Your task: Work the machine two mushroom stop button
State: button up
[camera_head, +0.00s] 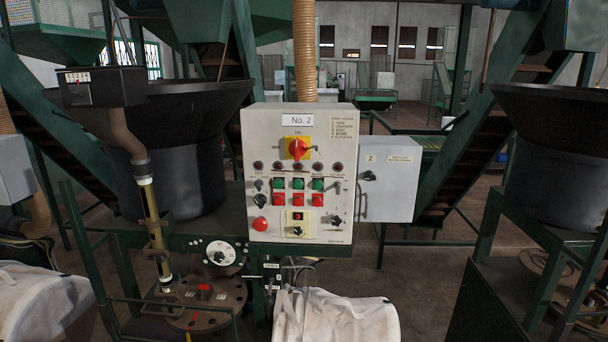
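The machine two control panel (326,216) is a pale grey box labelled "No. 2", upright in the middle of the camera_head view. The red mushroom stop button (260,224) is round and sits at the panel's lower left. Its face is unobstructed; I cannot tell whether it is pressed in. A red rotary main switch (297,149) on a yellow plate is near the top. Green buttons (298,184) stand above square red buttons (298,199) in the middle. Black knobs flank them. My gripper is not in view.
A second grey box (390,178) marked "2" adjoins the panel on the right. Black hoppers (185,130) stand on both sides. A green frame rail (310,249) runs under the panel. A white bulk bag (335,318) is below it. A dial (220,254) is at lower left.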

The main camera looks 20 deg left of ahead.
aim_at(260, 224)
jog(key=u, duration=1.25)
